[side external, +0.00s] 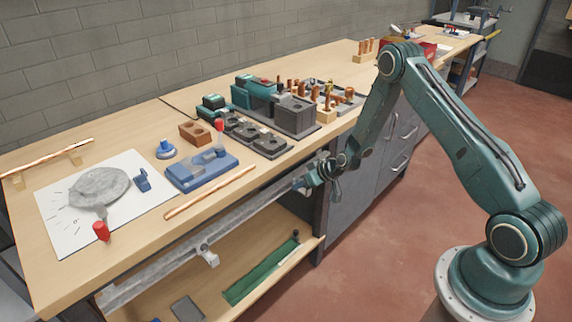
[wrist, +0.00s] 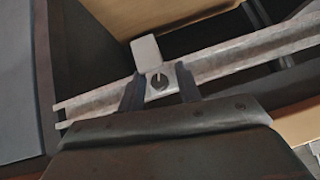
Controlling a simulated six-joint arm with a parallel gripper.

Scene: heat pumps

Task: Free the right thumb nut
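A long grey metal rail (side external: 250,208) runs along the bench's front edge; it also crosses the wrist view (wrist: 235,60). In the wrist view, a light metal bracket (wrist: 146,52) sits on the rail and carries a small dark round nut (wrist: 158,81) with a bar across it. My gripper (wrist: 159,84) has its two dark fingers apart, one on each side of the nut, with visible space between them and it. In the side view my gripper (side external: 306,182) is at the rail's right end and hides this nut. Another bracket (side external: 208,255) hangs farther left on the rail.
The wooden bench top (side external: 120,135) above the rail holds a blue fixture (side external: 202,170), a copper tube (side external: 210,192) and dark machine blocks (side external: 295,113). Below is a wooden shelf (side external: 265,262) with a green strip (side external: 262,272). The floor in front is clear.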

